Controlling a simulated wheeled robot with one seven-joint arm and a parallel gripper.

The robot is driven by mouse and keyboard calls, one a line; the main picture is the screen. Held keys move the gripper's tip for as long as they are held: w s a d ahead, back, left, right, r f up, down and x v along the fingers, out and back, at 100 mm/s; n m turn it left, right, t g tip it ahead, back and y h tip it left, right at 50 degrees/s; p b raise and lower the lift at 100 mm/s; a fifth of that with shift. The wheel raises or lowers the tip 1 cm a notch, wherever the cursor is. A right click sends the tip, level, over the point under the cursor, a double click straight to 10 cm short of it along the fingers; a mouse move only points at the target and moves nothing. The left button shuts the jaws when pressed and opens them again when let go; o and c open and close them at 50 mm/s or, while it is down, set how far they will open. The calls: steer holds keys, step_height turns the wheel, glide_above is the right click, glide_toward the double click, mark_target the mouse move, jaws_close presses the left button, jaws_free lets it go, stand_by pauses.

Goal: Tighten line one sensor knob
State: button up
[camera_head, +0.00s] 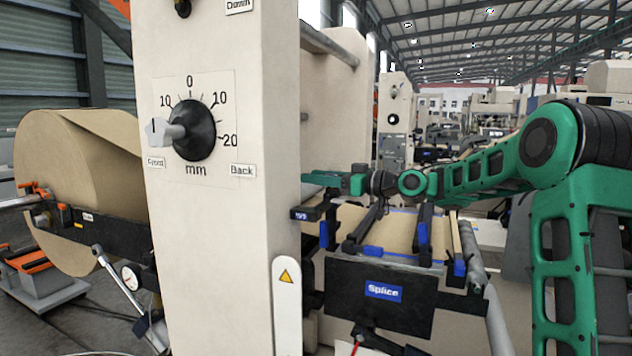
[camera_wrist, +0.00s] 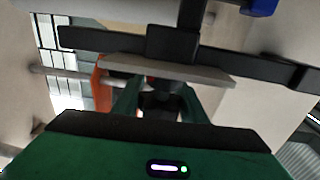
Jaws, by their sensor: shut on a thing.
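My gripper (camera_wrist: 160,97) is shut on a small dark knob (camera_wrist: 156,84) in the wrist view. The knob sits between the two green fingers, under a pale flat plate, and most of it is hidden. I cannot read any line label there. In the head view my green arm reaches in from the right. Its wrist (camera_head: 352,184) is beside the cream column, and the fingertips and the held knob cannot be made out. A different, large black dial knob (camera_head: 194,130) with a grey pointer is on the column's front, apart from my gripper.
The cream column (camera_head: 230,260) stands in front of my gripper's end. The Splice table (camera_head: 380,292) lies below my arm, with dark bars and blue clamps. A big kraft roll (camera_head: 75,175) is at the left. In the wrist view a dark bar (camera_wrist: 172,44) runs close above the fingers.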

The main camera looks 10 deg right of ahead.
mark_target(328, 174)
steer(key=shift+d+m+t+h, duration=0.1)
steer(key=shift+m+t+h, duration=0.2)
steer(key=shift+w+d+r+m+t+h, duration=0.1)
steer(key=shift+w+d+m+t+h, duration=0.25)
steer(key=shift+m+t+h, duration=1.05)
steer(key=shift+w+d+m+t+h, duration=0.15)
steer(key=shift+d+m+t+h, duration=0.45)
steer(key=shift+m+h, duration=1.6)
steer(key=shift+w+d+r+m+t+h, duration=0.1)
steer(key=shift+w+d+m+t+h, duration=0.55)
steer(key=shift+h, duration=2.05)
steer(key=shift+s+m+t+h, duration=0.3)
steer(key=shift+s+m+t, duration=0.05)
steer(key=shift+m, duration=0.1)
steer(key=o, duration=1.1)
steer(key=shift+c, duration=0.2)
steer(key=shift+f, duration=0.1)
steer(key=shift+s, duration=0.15)
